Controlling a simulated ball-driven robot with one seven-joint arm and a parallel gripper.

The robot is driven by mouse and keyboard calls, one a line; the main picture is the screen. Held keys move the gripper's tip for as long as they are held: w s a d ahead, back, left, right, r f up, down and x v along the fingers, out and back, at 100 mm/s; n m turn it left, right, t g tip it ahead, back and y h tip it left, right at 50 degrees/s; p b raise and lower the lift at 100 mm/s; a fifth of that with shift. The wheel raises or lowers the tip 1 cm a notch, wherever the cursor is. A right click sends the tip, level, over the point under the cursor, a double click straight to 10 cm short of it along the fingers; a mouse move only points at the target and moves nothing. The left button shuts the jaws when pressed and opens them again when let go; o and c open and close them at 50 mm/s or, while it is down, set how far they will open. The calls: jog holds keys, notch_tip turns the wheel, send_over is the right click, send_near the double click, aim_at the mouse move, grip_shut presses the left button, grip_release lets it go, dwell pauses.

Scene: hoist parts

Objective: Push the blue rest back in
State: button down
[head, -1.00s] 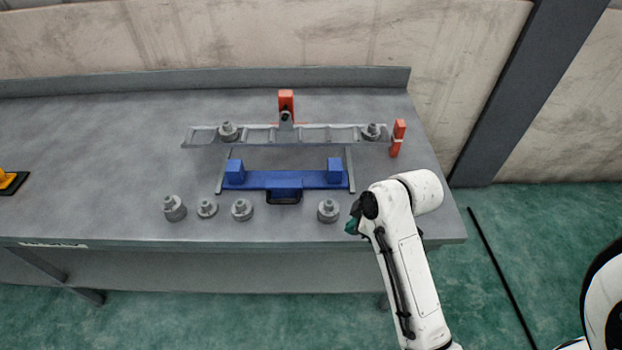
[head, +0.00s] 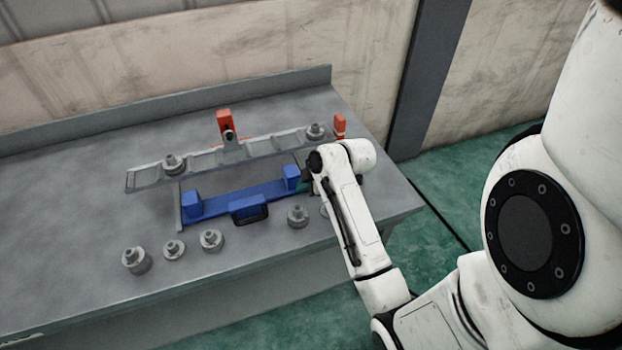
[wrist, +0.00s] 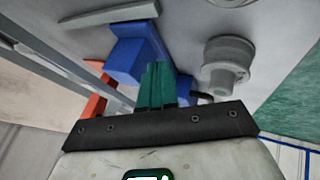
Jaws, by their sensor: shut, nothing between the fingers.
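The blue rest (head: 235,202) is a blue bar with an upright block near each end and a dark-edged handle (head: 250,211) at its front middle. It lies between two grey rails on the bench, in front of the long grey slotted beam (head: 205,160), with a gap between them. My gripper (head: 309,181) is at the right end of the rest, partly hidden by my arm. In the wrist view, its green fingers (wrist: 157,82) are together and empty, overlapping the rest (wrist: 133,55) in the picture. I cannot tell whether they touch it.
Several grey stepped weights stand along the bench front, one (head: 298,215) near my arm; it also seems to show in the wrist view (wrist: 227,58). Two more sit on the beam. An orange post (head: 225,122) and an orange stop (head: 339,126) stand behind. The bench's left is clear.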

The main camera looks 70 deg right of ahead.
aim_at(295, 166)
jog(key=shift+x, duration=1.5)
jog(key=w+d, duration=0.1)
jog(key=d, duration=0.1)
jog(key=w+d+b, duration=0.1)
jog(key=w+d, duration=0.1)
jog(key=w+d+b, duration=0.1)
jog(key=d, duration=0.1)
jog(key=shift+w, duration=0.3)
